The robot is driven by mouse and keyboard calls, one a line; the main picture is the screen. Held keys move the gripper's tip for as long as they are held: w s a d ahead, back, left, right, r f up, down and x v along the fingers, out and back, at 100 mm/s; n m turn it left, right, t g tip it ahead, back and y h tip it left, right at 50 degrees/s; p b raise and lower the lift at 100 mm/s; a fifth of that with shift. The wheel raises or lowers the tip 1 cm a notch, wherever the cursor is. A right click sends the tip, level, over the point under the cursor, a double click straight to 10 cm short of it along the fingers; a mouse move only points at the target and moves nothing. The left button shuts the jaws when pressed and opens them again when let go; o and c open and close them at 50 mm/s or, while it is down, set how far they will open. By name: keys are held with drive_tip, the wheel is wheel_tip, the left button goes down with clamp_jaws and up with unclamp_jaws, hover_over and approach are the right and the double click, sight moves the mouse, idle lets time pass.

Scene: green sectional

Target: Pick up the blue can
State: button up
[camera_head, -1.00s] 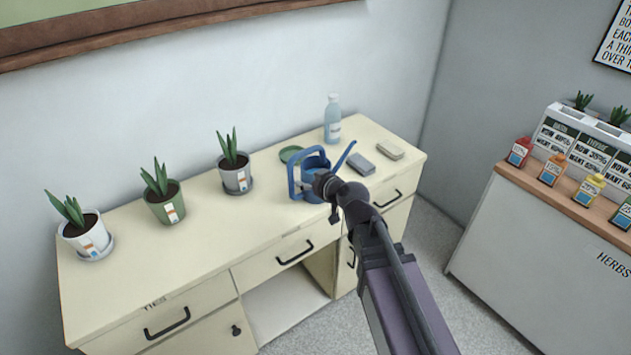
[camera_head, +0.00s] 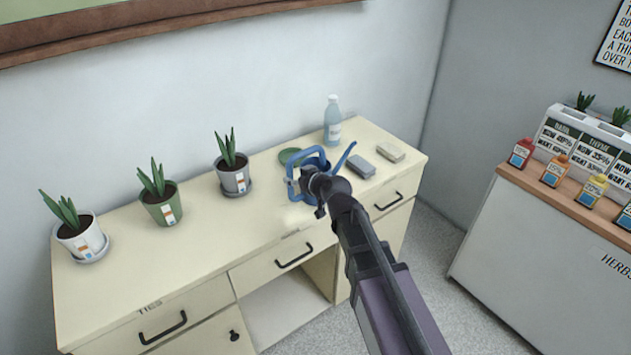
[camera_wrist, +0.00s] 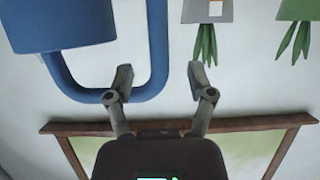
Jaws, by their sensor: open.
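The blue can (camera_head: 318,160) is a watering can with a loop handle and a spout, standing upright on the cream counter (camera_head: 240,235). In the wrist view, its body and handle (camera_wrist: 158,45) show upside down at the upper left. My gripper (camera_head: 312,187) is at the handle side of the can and partly covers it in the head view. In the wrist view my gripper (camera_wrist: 161,74) is open, and the handle's upright bar lies between the fingertips in the picture. I cannot tell whether either finger touches it.
Potted plants (camera_head: 233,172) stand to the left. The counter's front left is clear.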

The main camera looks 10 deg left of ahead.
sight(291, 175)
drive_tip(key=shift+b+x, duration=0.85)
drive_tip(key=shift+x, duration=1.45)
drive_tip(key=shift+f, duration=0.1)
clamp_jaws()
